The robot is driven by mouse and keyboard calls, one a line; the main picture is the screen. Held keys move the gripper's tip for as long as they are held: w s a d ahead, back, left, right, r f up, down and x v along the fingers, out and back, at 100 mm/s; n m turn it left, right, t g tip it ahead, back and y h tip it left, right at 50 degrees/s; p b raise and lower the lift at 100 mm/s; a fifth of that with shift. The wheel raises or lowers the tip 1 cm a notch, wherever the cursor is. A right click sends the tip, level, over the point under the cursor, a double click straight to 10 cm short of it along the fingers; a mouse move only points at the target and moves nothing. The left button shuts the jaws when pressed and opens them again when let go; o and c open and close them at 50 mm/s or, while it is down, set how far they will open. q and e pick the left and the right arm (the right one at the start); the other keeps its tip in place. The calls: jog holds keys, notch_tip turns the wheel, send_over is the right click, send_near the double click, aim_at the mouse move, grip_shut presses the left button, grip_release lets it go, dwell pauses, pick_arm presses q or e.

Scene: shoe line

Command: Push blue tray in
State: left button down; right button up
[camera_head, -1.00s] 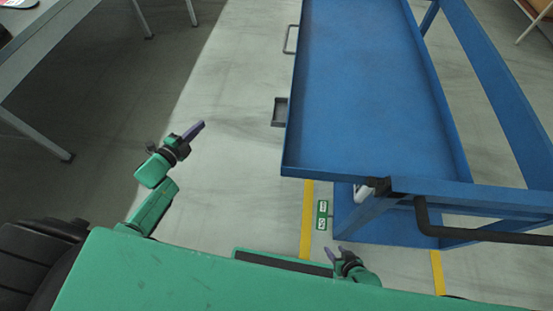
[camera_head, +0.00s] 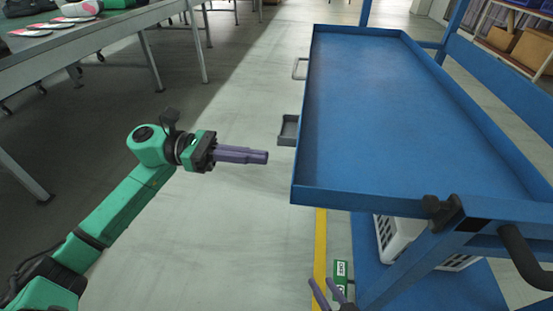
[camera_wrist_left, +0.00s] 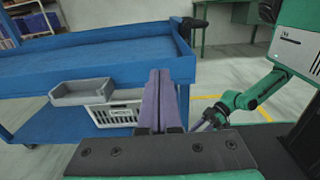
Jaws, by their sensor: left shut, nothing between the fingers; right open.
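The blue tray (camera_head: 400,110) is the large flat top with raised rims on a blue cart. It sticks out to the left of the cart's frame and looks empty. It also shows in the left wrist view (camera_wrist_left: 90,62). My left gripper (camera_head: 266,157) is shut and empty, its fingers pointing right at the tray's left side, a short gap away. The fingers also show in the left wrist view (camera_wrist_left: 158,75). My right gripper (camera_head: 322,292) is open and empty, low below the tray's near edge, partly cut off by the picture's bottom.
A small grey holder (camera_head: 288,130) juts from the cart's left side. A white crate (camera_head: 393,240) sits on the lower shelf. A black handle (camera_head: 525,258) is at the near right. A grey table (camera_head: 90,45) stands at the left. The floor between is clear.

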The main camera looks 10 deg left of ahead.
aim_at(407, 187)
pick_arm(q)
jog(key=shift+w+d, duration=0.15)
jog(key=shift+d, duration=2.1)
jog(key=d, duration=0.8)
jog(key=w+d, duration=0.1)
jog(key=d, duration=1.5)
jog(key=shift+w+d+b, duration=0.1)
jog(key=shift+w+b, duration=0.15)
jog(key=shift+b, duration=0.05)
jog(key=shift+d, duration=0.15)
jog(key=shift+r, duration=0.1)
